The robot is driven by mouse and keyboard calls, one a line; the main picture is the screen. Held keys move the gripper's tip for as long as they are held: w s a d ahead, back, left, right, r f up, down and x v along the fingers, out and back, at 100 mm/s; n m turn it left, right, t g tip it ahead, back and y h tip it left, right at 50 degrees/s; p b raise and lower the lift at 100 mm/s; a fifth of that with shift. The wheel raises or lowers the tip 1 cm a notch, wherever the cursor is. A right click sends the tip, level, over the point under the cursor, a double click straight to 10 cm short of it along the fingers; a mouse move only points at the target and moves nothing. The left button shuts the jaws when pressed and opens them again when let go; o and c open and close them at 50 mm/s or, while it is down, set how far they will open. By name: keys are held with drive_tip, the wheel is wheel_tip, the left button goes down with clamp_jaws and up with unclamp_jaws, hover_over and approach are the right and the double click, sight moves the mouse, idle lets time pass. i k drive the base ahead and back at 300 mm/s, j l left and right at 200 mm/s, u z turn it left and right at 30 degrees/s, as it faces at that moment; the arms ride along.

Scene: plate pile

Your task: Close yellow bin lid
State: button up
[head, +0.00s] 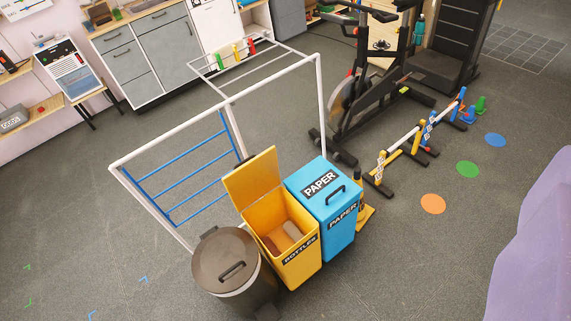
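The yellow bin (288,243), labelled "BOTTLES", stands on the floor near the lower middle of the head view. Its lid (253,176) is open and tilted up at the back edge. A pale item (291,231) shows inside the bin. My gripper is not in view. A purple shape at the right edge cannot be made out clearly.
A blue "PAPER" bin (325,207) with its lid shut stands right of the yellow bin, and a round brown-lidded bin (226,268) stands left. A white frame (222,103) rises behind. An exercise bike (370,85) is farther back. Floor in front right is clear.

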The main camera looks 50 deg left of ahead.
sight(255, 176)
drive_tip(key=j+z, duration=0.2)
drive_tip(key=j, duration=0.35)
drive_tip(key=j+z, duration=0.2)
drive_tip(key=j, duration=0.35)
drive_tip(key=k+j+z, duration=0.25)
drive_tip(key=j, duration=0.3)
drive_tip(key=j+z, duration=0.2)
drive_tip(key=j, duration=0.3)
drive_tip(key=k+j, duration=0.1)
drive_tip(key=j, duration=0.3)
drive_tip(key=k+j, duration=0.15)
drive_tip(key=j, duration=0.3)
drive_tip(key=k+j, duration=0.1)
drive_tip(key=j, duration=0.3)
drive_tip(key=k+j, duration=0.15)
drive_tip(key=j, duration=0.3)
drive_tip(key=k+j+z, duration=0.1)
drive_tip(key=j, duration=0.3)
drive_tip(key=k+j, duration=0.15)
drive_tip(key=j, duration=0.25)
drive_tip(key=k+j, duration=0.15)
drive_tip(key=j, duration=0.3)
drive_tip(key=i+z, duration=0.3)
drive_tip(key=i+l, duration=0.05)
